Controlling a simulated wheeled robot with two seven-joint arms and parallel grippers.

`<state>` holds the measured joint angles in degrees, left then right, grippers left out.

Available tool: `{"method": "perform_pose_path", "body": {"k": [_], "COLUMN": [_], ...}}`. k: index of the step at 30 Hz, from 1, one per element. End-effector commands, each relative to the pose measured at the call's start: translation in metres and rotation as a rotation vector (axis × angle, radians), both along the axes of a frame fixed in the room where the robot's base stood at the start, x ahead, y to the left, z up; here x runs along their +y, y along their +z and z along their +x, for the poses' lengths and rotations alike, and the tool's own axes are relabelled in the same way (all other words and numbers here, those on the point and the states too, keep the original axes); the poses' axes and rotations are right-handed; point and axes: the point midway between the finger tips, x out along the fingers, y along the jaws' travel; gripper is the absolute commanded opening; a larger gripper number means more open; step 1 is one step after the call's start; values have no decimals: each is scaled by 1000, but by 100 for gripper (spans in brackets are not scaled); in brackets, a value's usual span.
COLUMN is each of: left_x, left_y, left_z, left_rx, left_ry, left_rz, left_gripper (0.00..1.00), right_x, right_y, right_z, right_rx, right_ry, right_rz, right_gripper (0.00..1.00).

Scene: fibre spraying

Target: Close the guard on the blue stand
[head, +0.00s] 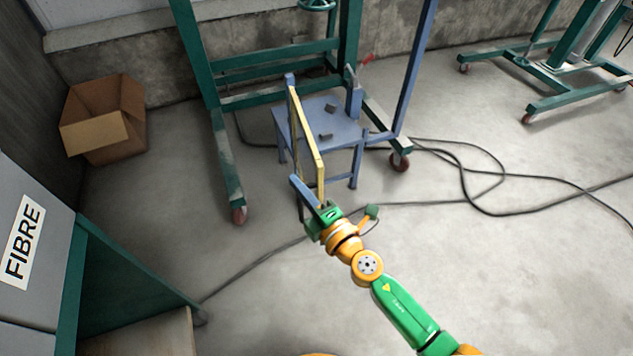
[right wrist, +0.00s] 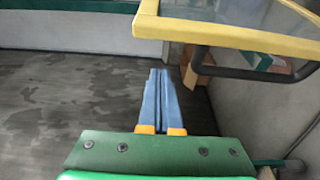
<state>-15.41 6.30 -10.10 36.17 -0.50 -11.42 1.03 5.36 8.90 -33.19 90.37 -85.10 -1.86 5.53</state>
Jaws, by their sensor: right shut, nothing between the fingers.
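The blue stand (head: 346,128) is a small table on legs with a post at its back left and another at its back right. The guard (head: 307,132), a clear panel in a yellow frame, runs from the left post toward me, past the front edge of the stand, so it stands open. My right gripper (head: 296,182) is shut and empty beside the near end of the guard. In the right wrist view its blue fingers (right wrist: 158,74) are together, below the yellow frame (right wrist: 230,37) and left of a dark bar handle (right wrist: 245,73). My left gripper is out of view.
Small dark pieces (head: 328,136) lie on the stand. A green wheeled frame (head: 222,150) stands around and behind it. Black cables (head: 480,206) cross the floor at right. A cardboard box (head: 105,118) and a FIBRE cabinet (head: 35,255) are at left.

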Motion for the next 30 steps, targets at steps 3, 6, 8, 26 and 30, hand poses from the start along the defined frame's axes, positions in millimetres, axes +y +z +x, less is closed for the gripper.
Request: {"method": "perform_pose_path", "body": {"k": [3, 6, 8, 26, 30], "left_x": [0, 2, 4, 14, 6], "left_y": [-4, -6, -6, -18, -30], "left_z": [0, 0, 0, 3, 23], "left_rx": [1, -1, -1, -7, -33], "left_ry": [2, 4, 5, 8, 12], "left_rz": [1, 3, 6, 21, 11], "left_gripper": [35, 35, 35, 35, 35], "right_x": [-22, -31, -35, -53, -79], "right_y": [-4, -3, -3, -5, -8], "right_z": [3, 4, 5, 9, 16], "right_rx": [1, 2, 2, -1, -3], "right_ry": [-4, -3, -3, 41, 118], "right_rz": [-6, -5, -5, -6, -8], "right_gripper": [0, 0, 0, 0, 0]}}
